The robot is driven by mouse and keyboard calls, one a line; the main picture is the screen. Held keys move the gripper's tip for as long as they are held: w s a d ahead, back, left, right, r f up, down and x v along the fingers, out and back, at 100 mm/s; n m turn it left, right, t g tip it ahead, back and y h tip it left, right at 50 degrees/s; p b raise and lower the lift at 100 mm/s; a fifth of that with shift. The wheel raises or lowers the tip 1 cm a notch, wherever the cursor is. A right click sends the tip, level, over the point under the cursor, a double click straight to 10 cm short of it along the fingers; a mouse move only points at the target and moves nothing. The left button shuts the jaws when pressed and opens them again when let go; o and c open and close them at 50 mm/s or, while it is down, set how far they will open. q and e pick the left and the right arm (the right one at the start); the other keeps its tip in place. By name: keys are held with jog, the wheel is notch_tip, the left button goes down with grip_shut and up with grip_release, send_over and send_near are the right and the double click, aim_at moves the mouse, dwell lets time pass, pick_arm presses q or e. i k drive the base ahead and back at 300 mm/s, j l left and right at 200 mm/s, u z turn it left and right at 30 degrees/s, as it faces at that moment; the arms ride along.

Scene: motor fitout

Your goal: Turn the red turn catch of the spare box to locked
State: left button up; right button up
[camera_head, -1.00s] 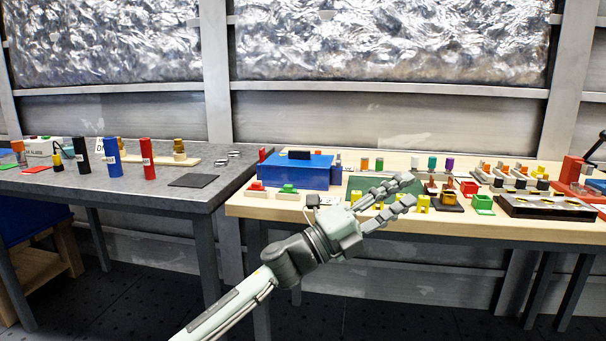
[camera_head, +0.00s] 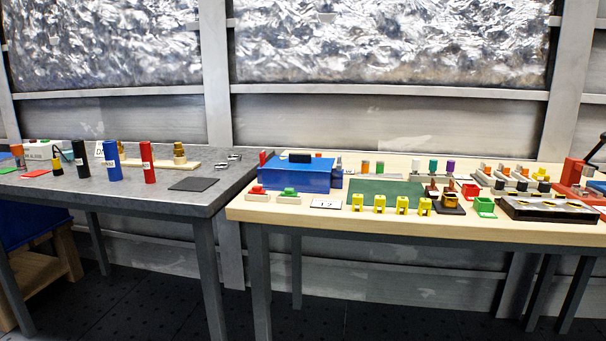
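A blue box (camera_head: 290,178) with a black handle-like piece (camera_head: 300,157) on top sits at the left of the wooden table; it may be the spare box. A small red upright part (camera_head: 262,158) shows at its far left corner. I cannot tell if it is the turn catch or how it is turned. A red piece on a pale base (camera_head: 257,190) and a green piece on a pale base (camera_head: 288,192) stand in front of the box. Neither of my grippers is in view.
The wooden table (camera_head: 330,226) also bears a green mat (camera_head: 385,188), several yellow holders (camera_head: 380,203), a black tray (camera_head: 545,208) and a red press-like device (camera_head: 572,178). A grey table (camera_head: 215,187) at left holds black, blue and red cylinders. A gap separates the tables' legs.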

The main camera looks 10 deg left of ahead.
aim_at(263, 157)
jog(key=i+j, duration=0.75)
jog(key=z, duration=0.05)
